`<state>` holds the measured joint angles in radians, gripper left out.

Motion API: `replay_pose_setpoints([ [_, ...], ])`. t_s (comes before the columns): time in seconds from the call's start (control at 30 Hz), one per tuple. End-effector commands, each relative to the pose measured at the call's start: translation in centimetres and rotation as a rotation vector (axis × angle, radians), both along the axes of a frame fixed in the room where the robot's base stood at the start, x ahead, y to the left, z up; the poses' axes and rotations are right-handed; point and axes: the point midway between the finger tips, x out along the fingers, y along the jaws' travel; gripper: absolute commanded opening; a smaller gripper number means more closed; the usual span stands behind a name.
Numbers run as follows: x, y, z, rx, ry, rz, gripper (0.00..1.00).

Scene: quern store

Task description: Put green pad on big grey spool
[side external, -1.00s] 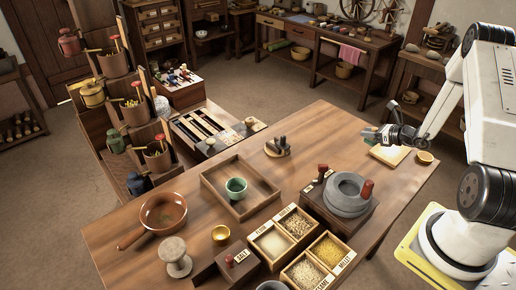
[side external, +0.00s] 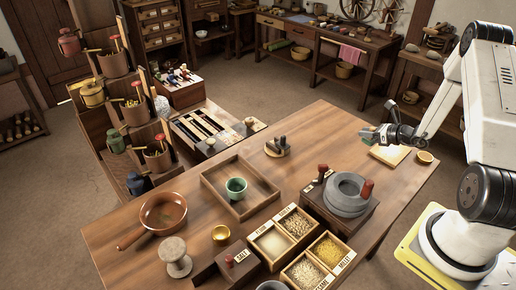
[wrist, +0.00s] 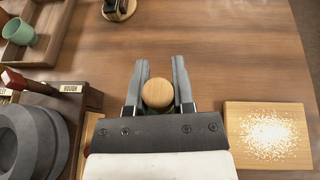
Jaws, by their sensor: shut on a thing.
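A grey spool (side external: 175,258) stands upright on the near left part of the table, beside the brown pan. My gripper (side external: 380,134) is at the table's far right, raised above the top, well away from the spool. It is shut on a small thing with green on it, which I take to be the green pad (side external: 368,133). In the wrist view a round wooden knob (wrist: 158,93) sits between the two fingers of my gripper (wrist: 158,75). The underside of the held thing is hidden there. The spool is not in the wrist view.
A grey stone quern (side external: 348,192), labelled grain boxes (side external: 272,240) and a wooden tray (side external: 212,196) with a green cup (side external: 236,187) stand between gripper and spool. The brown pan (side external: 163,212) and a brass cup (side external: 221,234) are near the spool. A floury board (wrist: 268,136) lies right of the gripper.

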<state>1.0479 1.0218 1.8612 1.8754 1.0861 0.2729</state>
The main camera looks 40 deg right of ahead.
Motion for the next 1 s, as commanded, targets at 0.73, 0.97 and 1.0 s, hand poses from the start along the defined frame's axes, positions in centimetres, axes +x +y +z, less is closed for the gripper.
replay_pose_setpoints([
  [0.73, 9.6, 17.2, 3.3, -0.004, 0.0, 0.346, 0.0],
  [0.97, 11.1, 24.2, 4.5, -0.005, -0.001, 0.472, 0.0],
  [1.0, 11.3, 25.5, 4.7, -0.005, -0.001, 0.493, 0.0],
])
